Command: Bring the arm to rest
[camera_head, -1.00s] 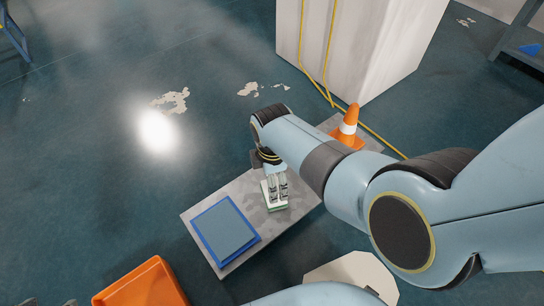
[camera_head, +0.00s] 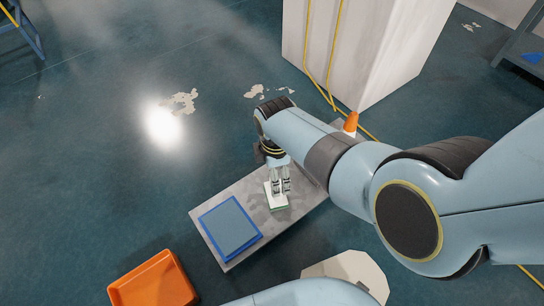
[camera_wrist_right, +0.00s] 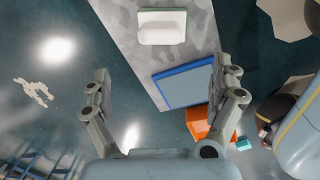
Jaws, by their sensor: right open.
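My right gripper (camera_head: 281,186) is open and empty, above the table at the end of my light blue right arm. In the right wrist view its two fingers (camera_wrist_right: 163,85) stand wide apart with nothing between them. A white and green block (camera_head: 276,204) rests on the grey speckled table (camera_head: 222,262), just below the gripper in the head view. In the wrist view the block (camera_wrist_right: 162,27) lies beyond the fingertips, apart from them. My left gripper is not in view.
A blue-edged panel (camera_head: 230,227) lies on the table left of the block. An orange bin (camera_head: 153,283) stands on the floor nearby. The floor at left is open.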

